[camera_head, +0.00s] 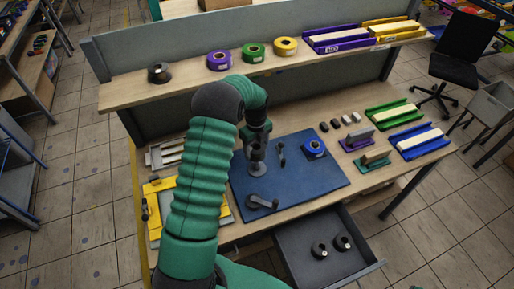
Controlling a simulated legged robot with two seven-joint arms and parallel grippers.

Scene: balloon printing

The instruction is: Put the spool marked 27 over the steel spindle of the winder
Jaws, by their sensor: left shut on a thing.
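My left gripper (257,141) hangs over the blue mat, pointing down. It is shut on a small dark thing (256,152), mostly hidden by the fingers; I cannot tell whether it is a spool. Just under it on the mat stands a grey round-based upright piece (257,169), which may be part of the winder; the spindle itself is not clear. A blue spool (314,149) sits at the mat's right part. Black, purple (219,60), green (253,52) and yellow (286,46) spools stand on the shelf. No number 27 is readable. My right gripper is not in view.
The blue mat (315,190) has bare room at its front right. A dark crank-like piece (262,202) lies at its front. An open drawer (320,272) juts out below with two dark round parts. Coloured trays (421,143) and stamps line the table's right.

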